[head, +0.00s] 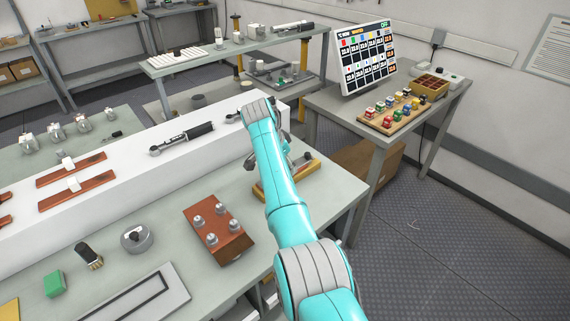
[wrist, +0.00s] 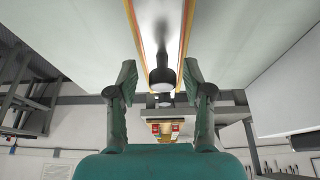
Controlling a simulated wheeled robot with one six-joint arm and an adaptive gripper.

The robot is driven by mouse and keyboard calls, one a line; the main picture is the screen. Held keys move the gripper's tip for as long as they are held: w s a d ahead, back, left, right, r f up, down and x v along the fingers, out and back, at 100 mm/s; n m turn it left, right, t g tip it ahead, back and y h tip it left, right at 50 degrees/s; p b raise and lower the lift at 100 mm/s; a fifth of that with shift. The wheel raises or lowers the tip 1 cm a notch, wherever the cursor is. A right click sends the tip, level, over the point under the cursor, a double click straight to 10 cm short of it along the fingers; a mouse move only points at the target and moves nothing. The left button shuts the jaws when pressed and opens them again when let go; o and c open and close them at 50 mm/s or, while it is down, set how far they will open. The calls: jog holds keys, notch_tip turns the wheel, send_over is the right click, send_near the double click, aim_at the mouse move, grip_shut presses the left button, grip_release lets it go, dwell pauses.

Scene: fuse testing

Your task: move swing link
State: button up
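In the wrist view my gripper (wrist: 164,80) is open, its two green fingers well apart. A dark handle with a rounded end (wrist: 162,76) lies between them, with a gap on each side. The handle runs along a shiny metal plate with orange and yellow edges (wrist: 161,25). I cannot tell for certain whether this handle is the swing link. In the head view my teal arm hides most of my gripper and part of a yellow-edged fixture (head: 307,176) on the bench.
A reddish-brown block with several metal knobs (head: 231,248) stands on the bench left of my arm. A black-handled tool (head: 190,137) lies on the white raised shelf (head: 130,180). A side table holds a screen (head: 366,58) and a board of coloured fuses (head: 393,122).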

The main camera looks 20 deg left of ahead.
jog(key=shift+r, duration=0.1)
jog(key=v, duration=1.1)
jog(key=shift+s+r, duration=0.2)
jog(key=shift+r, duration=0.15)
jog(key=shift+a, duration=0.15)
